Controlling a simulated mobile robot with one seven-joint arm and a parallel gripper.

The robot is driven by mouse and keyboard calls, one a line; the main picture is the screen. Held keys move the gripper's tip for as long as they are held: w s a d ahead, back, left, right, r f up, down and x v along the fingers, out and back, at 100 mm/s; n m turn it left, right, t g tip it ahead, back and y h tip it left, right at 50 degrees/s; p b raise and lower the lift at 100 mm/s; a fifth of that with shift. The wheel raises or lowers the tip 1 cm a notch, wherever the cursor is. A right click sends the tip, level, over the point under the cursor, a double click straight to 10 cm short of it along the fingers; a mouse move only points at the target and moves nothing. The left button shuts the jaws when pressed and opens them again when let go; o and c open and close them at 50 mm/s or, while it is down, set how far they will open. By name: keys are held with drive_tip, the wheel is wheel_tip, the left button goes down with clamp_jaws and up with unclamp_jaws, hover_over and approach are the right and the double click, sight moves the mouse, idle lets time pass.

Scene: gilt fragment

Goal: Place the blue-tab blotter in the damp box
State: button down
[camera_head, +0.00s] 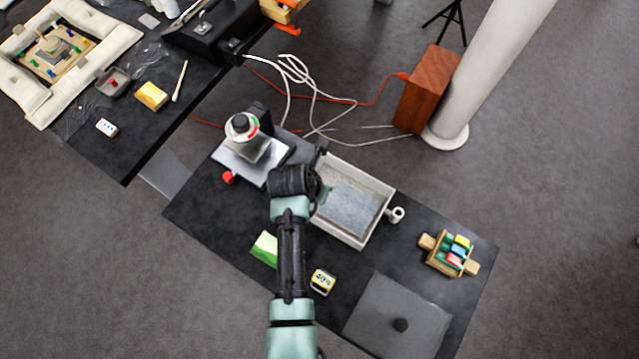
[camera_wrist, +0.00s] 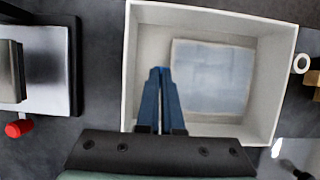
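The damp box (camera_wrist: 284,75) is a pale open tray with a flat grey-blue sheet (camera_wrist: 215,78) in its right part. In the head view, the damp box (camera_head: 378,187) stands on the dark bench, partly behind my arm. My gripper (camera_wrist: 161,72) points down over the left part of the box, its fingers close together beside the sheet's left edge. A little bright blue shows at the fingertips; I cannot tell whether it is a held tab. A wooden rack (camera_head: 427,242) to the right holds small coloured pieces, one of them blue (camera_head: 458,250). I cannot make out a separate blue-tab blotter.
A press-like metal device (camera_head: 255,155) with a red knob stands left of the box. A green-and-white block (camera_head: 265,248), a small yellow item (camera_head: 322,281) and a grey lid-like plate (camera_head: 398,312) with a dark knob lie in front.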

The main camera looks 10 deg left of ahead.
drive_tip(key=shift+f, duration=0.4)
drive_tip(key=c, duration=1)
unclamp_jaws()
